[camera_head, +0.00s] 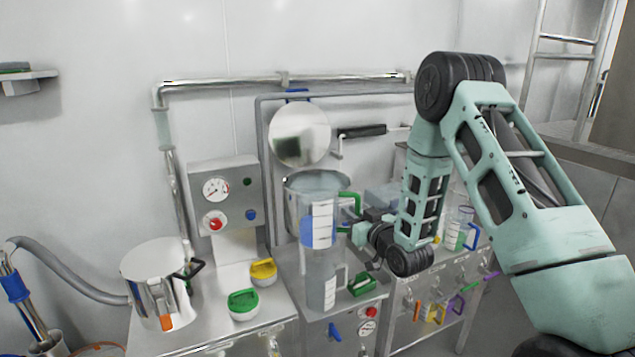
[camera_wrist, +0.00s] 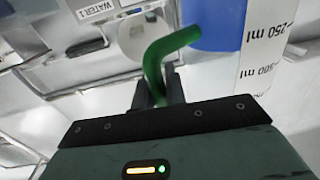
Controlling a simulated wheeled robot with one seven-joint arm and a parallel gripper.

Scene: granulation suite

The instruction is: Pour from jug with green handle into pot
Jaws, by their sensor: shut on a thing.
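My gripper (camera_head: 366,231) is shut on the green handle of the clear jug (camera_head: 306,258). The jug is upright in the head view, with a blue patch and a white scale label on its side. In the wrist view the green handle (camera_wrist: 162,62) runs between my gripper's two fingers (camera_wrist: 160,85), and the label (camera_wrist: 262,45) reads 250 ml. A shiny steel pot (camera_head: 150,293) with black handle and orange tab stands at the lower left, apart from the jug. The jug's contents are unclear.
A control box (camera_head: 225,195) with gauge stands behind the pot. Green (camera_head: 243,305) and yellow (camera_head: 263,272) handled pieces lie on the bench between pot and jug. A round steel disc (camera_head: 300,135) is behind the jug. Another jug (camera_head: 458,228) stands at right.

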